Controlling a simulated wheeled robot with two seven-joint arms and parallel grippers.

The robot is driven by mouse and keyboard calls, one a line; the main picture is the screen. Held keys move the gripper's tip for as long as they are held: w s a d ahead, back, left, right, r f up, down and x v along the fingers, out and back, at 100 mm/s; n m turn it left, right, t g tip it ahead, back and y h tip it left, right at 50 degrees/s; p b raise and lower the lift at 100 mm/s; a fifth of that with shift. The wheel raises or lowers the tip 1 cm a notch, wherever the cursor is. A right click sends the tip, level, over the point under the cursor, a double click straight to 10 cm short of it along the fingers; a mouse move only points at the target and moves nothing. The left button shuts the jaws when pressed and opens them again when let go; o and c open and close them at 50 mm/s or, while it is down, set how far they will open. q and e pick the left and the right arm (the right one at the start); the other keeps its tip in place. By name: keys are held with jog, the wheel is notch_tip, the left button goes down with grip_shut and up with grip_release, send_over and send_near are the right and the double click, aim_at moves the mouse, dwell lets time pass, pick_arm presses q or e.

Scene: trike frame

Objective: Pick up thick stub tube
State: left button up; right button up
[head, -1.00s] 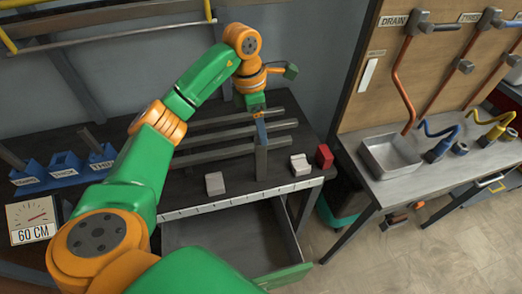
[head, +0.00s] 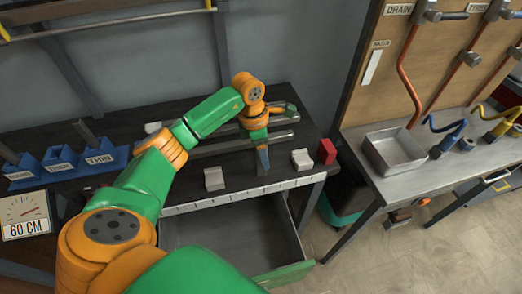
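My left gripper (head: 262,150) points down over the dark bench, at the upright grey post of the tube rack (head: 263,164). Its fingertips overlap the post and tubes in this view, so I cannot tell whether it is open or holds anything. Grey tubes lie across the rack: a front one (head: 222,147) and a rear one (head: 287,121), partly hidden by my arm. I cannot tell which is the thick stub tube. A blue holder labelled THICK (head: 60,160) stands at left beside one labelled THIN (head: 100,155). My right gripper is not in view.
Pale blocks (head: 214,178) (head: 302,160) and a red block (head: 327,151) stand on the bench. An open drawer (head: 225,232) juts out below its front edge. A 60 CM gauge (head: 26,215) is at left. A metal tray (head: 393,152) sits on the right bench.

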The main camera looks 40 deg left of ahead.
pick_arm(q)
grip_shut()
dwell(0.3)
